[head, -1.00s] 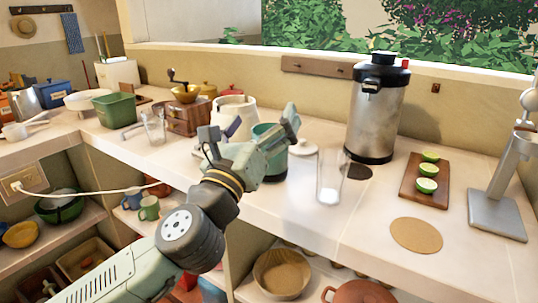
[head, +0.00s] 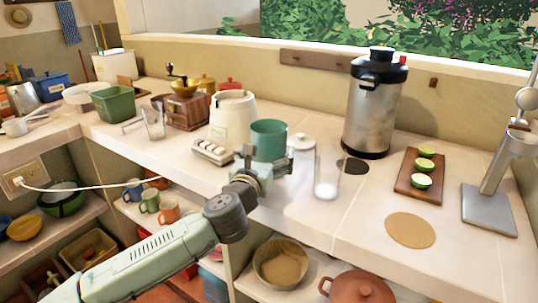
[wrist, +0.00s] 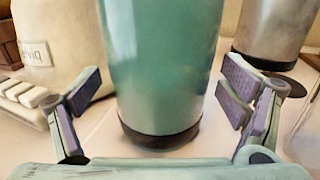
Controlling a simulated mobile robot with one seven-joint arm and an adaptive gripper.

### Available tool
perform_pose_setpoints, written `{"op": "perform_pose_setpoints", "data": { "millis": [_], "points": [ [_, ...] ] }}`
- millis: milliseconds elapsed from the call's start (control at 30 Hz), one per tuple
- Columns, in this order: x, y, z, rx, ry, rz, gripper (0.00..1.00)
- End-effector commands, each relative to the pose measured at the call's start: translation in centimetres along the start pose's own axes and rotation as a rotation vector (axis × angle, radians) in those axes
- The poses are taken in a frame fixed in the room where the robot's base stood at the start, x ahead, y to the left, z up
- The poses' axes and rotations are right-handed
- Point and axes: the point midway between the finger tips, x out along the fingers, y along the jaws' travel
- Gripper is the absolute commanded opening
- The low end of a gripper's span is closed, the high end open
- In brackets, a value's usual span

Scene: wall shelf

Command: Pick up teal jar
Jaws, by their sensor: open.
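The teal jar (head: 268,140) stands upright on the counter, just beyond my gripper (head: 265,166). In the wrist view the jar (wrist: 162,70) fills the middle, with a dark band at its base. My gripper's fingers (wrist: 160,95) are open, one to the left and one to the right of the jar's lower part in that view. Clear space shows between each pad and the jar, so I see no contact. In the head view my gripper hides the jar's lower part.
A steel urn (head: 372,110) stands behind right. The front right counter is fairly free.

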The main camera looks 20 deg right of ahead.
Motion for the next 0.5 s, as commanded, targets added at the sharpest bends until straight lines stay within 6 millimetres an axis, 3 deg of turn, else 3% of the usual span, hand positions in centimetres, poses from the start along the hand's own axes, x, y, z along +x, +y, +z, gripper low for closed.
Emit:
{"op": "perform_pose_setpoints", "data": {
  "millis": [167,400,500],
  "points": [
    [1.8,-0.1,0.1,0.0,0.0,-0.002,0.91],
    [1.9,0.0,0.0,0.001,0.0,-0.001,0.9],
    [1.9,0.0,0.0,0.001,-0.001,-0.001,0.83]
  ]
}}
